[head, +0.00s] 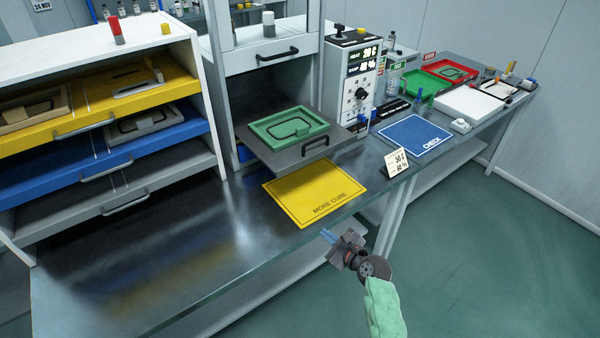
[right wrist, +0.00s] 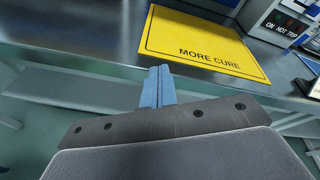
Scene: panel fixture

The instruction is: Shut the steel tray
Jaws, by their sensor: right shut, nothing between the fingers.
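A dark steel tray (head: 342,137) with a black bar handle (head: 315,145) sticks out of the front of the tall white cabinet in the middle of the head view. A green frame-shaped part (head: 312,127) lies on it. My right gripper (head: 328,237) is shut and empty, off the front edge of the bench, in front of and lower in the picture than the tray. Its blue fingertips (right wrist: 158,84) are together in the right wrist view, with the tray out of that view. My left gripper is not in view.
A yellow MORE CURE mat (head: 300,199) lies on the bench below the tray. A small sign (head: 395,162) stands to the right, beside a blue CHECK mat (head: 408,134). A rack with yellow, blue and grey drawers (head: 125,190) stands at left. The bench's front left is clear.

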